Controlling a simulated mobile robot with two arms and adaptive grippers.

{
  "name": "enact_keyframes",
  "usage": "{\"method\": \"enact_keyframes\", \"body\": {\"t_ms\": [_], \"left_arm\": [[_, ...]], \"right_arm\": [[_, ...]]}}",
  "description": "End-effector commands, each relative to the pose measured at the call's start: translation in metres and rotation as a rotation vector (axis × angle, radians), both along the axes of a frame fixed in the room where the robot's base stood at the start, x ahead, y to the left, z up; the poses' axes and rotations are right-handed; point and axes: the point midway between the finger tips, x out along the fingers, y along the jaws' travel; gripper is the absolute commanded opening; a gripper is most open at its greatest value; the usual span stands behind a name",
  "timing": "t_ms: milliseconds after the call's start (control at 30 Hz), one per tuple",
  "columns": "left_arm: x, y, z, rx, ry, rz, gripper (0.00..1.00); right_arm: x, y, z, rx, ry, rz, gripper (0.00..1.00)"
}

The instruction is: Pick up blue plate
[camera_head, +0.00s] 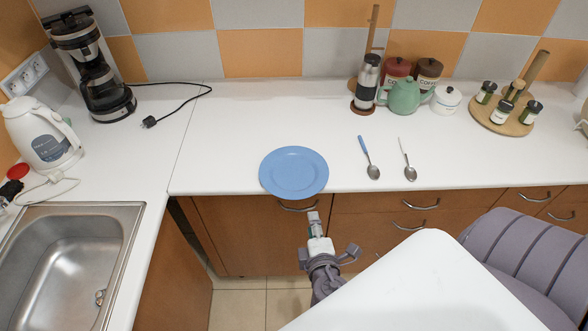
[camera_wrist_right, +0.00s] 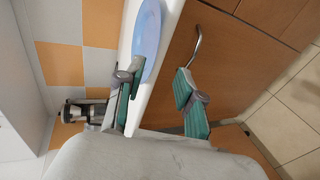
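The blue plate (camera_head: 294,172) lies flat on the white counter, close to its front edge. It also shows at the top of the right wrist view (camera_wrist_right: 149,38). My right gripper (camera_head: 314,222) is in front of the counter and just below the plate in the head view, apart from it. In the right wrist view its two fingers (camera_wrist_right: 158,92) are spread with nothing between them, and the counter edge and the plate lie beyond. My left gripper is not in view.
Two spoons (camera_head: 370,158) (camera_head: 407,160) lie right of the plate. A teapot (camera_head: 404,97) and jars stand behind. A kettle (camera_head: 42,135), coffee maker (camera_head: 92,65) and sink (camera_head: 70,260) are left. Drawer handles (camera_head: 299,207) protrude below the counter. A white surface (camera_head: 420,290) and chair (camera_head: 530,255) are front right.

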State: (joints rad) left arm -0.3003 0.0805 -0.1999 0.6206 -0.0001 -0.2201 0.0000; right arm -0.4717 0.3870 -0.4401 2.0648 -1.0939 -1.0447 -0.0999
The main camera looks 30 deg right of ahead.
Motion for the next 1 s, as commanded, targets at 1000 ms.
{"method": "enact_keyframes", "body": {"t_ms": [1000], "left_arm": [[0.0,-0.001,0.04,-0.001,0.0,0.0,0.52]], "right_arm": [[0.107,-0.054,-0.039,-0.004,-0.004,0.007,0.37]]}}
